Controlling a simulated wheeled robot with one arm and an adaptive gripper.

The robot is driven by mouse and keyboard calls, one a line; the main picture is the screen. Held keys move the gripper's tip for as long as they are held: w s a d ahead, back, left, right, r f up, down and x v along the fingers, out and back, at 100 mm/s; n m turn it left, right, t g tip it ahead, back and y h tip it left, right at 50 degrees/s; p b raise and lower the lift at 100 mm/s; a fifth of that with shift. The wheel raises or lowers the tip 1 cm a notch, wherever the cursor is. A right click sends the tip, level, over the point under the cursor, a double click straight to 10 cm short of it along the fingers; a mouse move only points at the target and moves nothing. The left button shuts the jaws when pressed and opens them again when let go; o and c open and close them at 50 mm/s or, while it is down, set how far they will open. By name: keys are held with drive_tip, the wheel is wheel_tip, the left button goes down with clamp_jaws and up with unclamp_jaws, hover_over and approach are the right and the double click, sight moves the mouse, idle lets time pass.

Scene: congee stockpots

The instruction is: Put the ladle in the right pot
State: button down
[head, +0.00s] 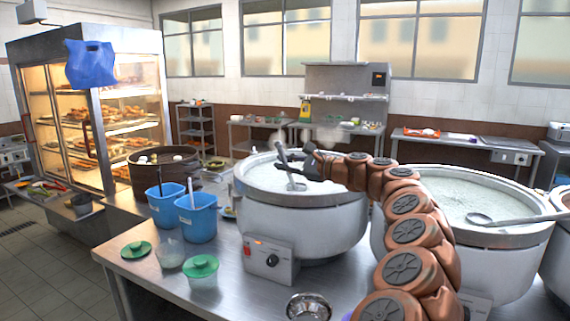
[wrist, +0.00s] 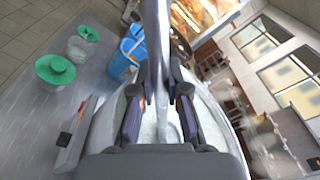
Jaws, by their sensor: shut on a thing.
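A grey ladle (head: 283,158) stands tilted over the left pot (head: 300,232), with its lower end at the white congee; whether its bowl is under the surface I cannot tell. My gripper (head: 300,162) is above that pot and shut on the ladle's handle. In the wrist view the handle (wrist: 157,45) runs up between the two fingers of my gripper (wrist: 159,98). The right pot (head: 480,262) holds white congee, and another ladle (head: 515,220) lies across its right side. My arm hides part of this pot's left side.
Two blue bins (head: 197,220) and a dark round steamer (head: 163,172) stand left of the left pot. Green-lidded containers (head: 201,268) and a metal bowl (head: 309,306) are on the front counter. Another pot (head: 562,265) is cut off at the right edge.

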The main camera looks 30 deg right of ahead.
drive_tip(key=shift+f, duration=0.1)
drive_tip(key=c, duration=1.1)
unclamp_jaws()
drive_tip(key=shift+s, duration=0.1)
drive_tip(key=v, duration=1.1)
drive_tip(key=shift+s+d, duration=0.2)
drive_tip(key=shift+s, duration=0.15)
